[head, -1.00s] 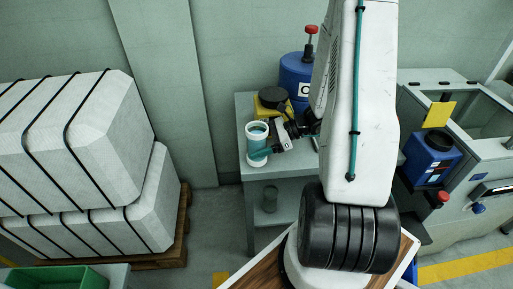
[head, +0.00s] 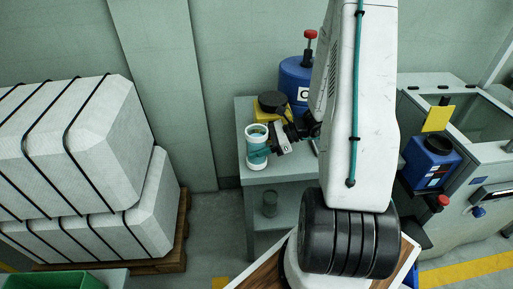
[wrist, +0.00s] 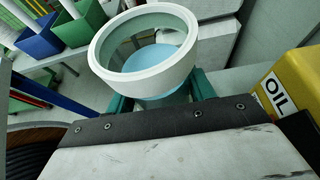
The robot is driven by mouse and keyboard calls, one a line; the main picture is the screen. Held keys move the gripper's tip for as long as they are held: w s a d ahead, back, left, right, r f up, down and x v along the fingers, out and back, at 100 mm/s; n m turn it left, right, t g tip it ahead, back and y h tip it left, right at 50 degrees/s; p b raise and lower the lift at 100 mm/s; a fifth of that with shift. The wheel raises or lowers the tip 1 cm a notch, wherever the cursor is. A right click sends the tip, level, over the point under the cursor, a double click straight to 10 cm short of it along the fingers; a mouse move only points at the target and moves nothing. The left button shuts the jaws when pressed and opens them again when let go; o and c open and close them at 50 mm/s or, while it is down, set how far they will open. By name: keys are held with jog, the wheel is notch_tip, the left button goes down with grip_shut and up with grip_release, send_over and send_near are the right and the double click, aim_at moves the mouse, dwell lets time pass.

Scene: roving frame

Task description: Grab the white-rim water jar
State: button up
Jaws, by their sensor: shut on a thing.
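The white-rim water jar (head: 256,150) is upright at the left edge of the grey table in the head view. It has a white rim and base and a teal middle. In the wrist view the jar (wrist: 150,48) shows its round open mouth with pale blue water inside. My gripper (head: 270,148) comes from the right and is shut on the jar, with teal fingers on both sides of it below the rim in the wrist view (wrist: 160,103). The lower part of the jar is hidden in the wrist view. I cannot tell whether its base touches the table.
A yellow oil can (wrist: 296,85) with a black cap stands close behind the jar. A blue container (head: 296,78) with a red knob is at the table's back. The grey table (head: 285,172) has a glass-like jar (head: 269,204) on its lower shelf. Strapped white blocks (head: 75,150) stand left.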

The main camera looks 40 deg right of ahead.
aim_at(266, 136)
jog(key=shift+r, duration=1.4)
jog(key=shift+s+d+r, duration=0.1)
jog(key=shift+s, duration=0.15)
jog(key=s+d, duration=0.3)
jog(key=s, duration=0.3)
jog(key=s+d+r, duration=0.1)
jog(key=s+d, duration=0.3)
jog(key=s, duration=0.3)
jog(key=shift+s+d+r, duration=0.2)
jog(key=shift+d, duration=0.05)
